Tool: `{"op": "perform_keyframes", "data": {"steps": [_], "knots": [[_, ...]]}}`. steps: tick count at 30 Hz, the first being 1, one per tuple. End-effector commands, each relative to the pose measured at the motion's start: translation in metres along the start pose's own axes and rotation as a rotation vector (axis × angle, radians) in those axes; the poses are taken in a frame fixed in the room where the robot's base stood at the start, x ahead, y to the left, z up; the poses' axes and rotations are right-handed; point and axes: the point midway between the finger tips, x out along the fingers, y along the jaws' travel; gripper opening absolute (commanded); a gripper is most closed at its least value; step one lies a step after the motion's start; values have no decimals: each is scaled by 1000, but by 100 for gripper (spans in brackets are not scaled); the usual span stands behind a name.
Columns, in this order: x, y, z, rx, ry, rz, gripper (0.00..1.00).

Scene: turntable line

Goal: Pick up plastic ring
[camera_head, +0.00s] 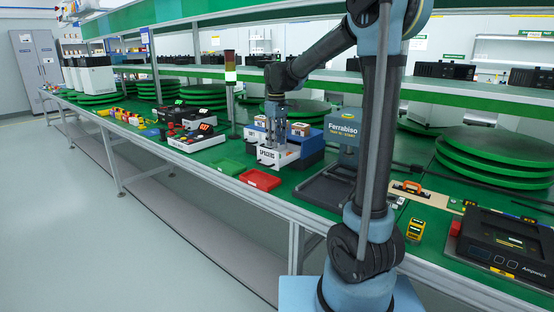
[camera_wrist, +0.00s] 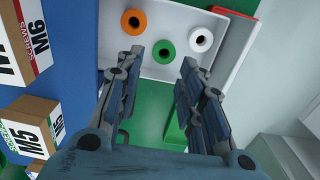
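Three plastic rings lie apart in a white bin (camera_wrist: 178,14) in the wrist view: an orange ring (camera_wrist: 126,16), a green ring (camera_wrist: 166,58) and a white ring (camera_wrist: 201,32). In the head view the white bin (camera_head: 285,160) is marked SPACERS, and its contents are not clearly visible. My gripper (camera_wrist: 163,62) is open and points down over the bin's near edge. The green ring shows in the gap between the fingertips, with nothing visibly gripped. In the head view my gripper (camera_head: 275,146) stands over the SPACERS bin.
Boxes marked M6 (camera_wrist: 38,35) and M5 (camera_wrist: 28,118) stand beside the gripper on a blue surface. A signal tower (camera_head: 230,95) stands behind, and a Ferrabiso machine (camera_head: 342,130) is at the right.

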Motion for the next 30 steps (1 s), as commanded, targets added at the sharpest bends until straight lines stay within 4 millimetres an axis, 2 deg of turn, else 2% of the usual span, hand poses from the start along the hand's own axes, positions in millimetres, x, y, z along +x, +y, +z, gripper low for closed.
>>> {"op": "perform_keyframes", "data": {"steps": [12,21,25,30], "knots": [[46,-3,1,0,0,0,35],[51,-4,1,-1,0,0,35],[51,-4,1,-2,0,0,19],[51,-4,1,-2,0,0,17]]}}
